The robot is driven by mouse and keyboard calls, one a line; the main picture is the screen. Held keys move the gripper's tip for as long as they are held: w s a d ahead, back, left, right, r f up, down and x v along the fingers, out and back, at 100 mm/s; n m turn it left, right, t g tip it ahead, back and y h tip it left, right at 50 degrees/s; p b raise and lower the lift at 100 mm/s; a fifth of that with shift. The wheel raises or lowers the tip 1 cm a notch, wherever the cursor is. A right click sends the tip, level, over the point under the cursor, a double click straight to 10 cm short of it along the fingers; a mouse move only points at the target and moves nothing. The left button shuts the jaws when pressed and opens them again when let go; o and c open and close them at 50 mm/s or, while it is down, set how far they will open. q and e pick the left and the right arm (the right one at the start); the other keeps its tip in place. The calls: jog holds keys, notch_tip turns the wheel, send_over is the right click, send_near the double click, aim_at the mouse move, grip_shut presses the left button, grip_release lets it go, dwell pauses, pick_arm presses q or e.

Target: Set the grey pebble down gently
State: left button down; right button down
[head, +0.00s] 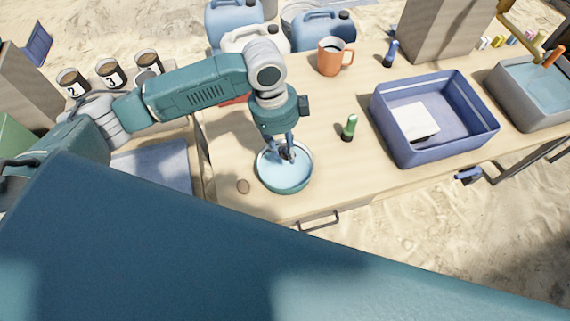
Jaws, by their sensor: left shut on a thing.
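My left gripper (286,152) points down into a round teal bowl (264,182) with a pale blue inside, near the table's front edge. It is shut on a small dark thing, which I take to be the grey pebble (288,155). The fingers hide much of it, and I cannot tell whether it touches the bowl's bottom. My right gripper is not in view.
An orange mug (333,57) and blue jugs (325,29) stand at the back. A grey basin (523,106) is at far right. The table between bowl and crate is mostly clear.

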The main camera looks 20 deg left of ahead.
aim_at(287, 173)
pick_arm(q)
notch_tip(287, 173, down, 10)
jog(key=shift+r, duration=0.1)
dwell(0.4)
jog(key=shift+f, duration=0.2)
jog(key=c, duration=1.3)
grip_release()
jog(key=shift+c, duration=0.2)
jog(key=shift+r, duration=0.1)
jog(key=r, duration=0.4)
jog(key=a+r, duration=0.1)
jog(key=r, duration=0.7)
jog(key=shift+a+b, duration=0.3)
jog(key=shift+a, duration=0.1)
jog(key=shift+w, duration=0.1)
